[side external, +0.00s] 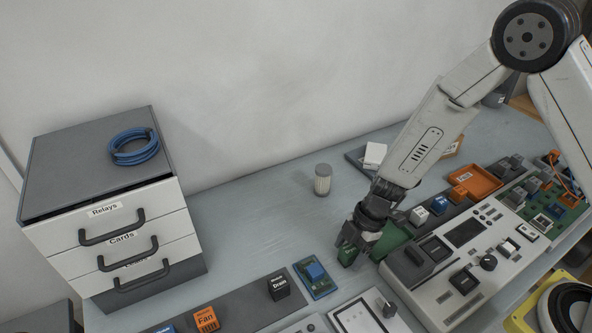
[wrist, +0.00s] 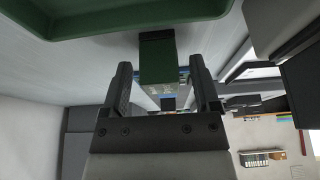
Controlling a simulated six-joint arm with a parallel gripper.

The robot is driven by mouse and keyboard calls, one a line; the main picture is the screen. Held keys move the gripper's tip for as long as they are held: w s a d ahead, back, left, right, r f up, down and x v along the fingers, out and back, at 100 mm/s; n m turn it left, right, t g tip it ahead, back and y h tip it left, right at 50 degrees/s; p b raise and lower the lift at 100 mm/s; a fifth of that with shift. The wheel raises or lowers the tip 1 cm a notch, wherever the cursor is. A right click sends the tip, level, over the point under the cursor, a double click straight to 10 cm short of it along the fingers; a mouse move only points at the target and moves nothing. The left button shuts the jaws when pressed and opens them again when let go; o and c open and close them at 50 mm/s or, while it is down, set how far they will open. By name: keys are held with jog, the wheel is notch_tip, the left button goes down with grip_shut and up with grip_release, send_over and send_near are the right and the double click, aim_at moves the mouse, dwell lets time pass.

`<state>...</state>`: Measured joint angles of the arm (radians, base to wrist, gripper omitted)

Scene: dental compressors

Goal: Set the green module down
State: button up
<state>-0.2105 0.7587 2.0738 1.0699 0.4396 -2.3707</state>
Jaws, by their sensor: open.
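The green module (side external: 347,256) is a small dark green block at my gripper, just left of the green tray (side external: 393,239). In the wrist view the module (wrist: 157,60) stands between the two fingers, with a gap on each side. My gripper (side external: 358,246) is open around it, low over the bench; the fingers also show in the wrist view (wrist: 160,82). The tray's rim (wrist: 120,32) crosses the top left of the wrist view. The module's underside is hidden, so its contact with the bench cannot be made out.
A grey control console (side external: 450,262) stands close to the right. A dark strip (side external: 245,311) with Drain (side external: 280,285) and Fan (side external: 205,318) blocks lies in front, beside a blue-topped board (side external: 317,277). A ribbed cylinder (side external: 322,180) stands behind.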

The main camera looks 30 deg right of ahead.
jog(key=v, duration=1.1)
jog(key=shift+r, duration=0.2)
jog(key=shift+d, duration=0.2)
dwell(0.3)
jog(key=s+d+r+m+t+h, duration=0.2)
jog(key=s+d+m, duration=0.6)
jog(key=m, duration=1)
jog(key=shift+d+r+t+h, duration=0.3)
jog(key=shift+d+r+h, duration=0.7)
jog(key=shift+h, duration=0.2)
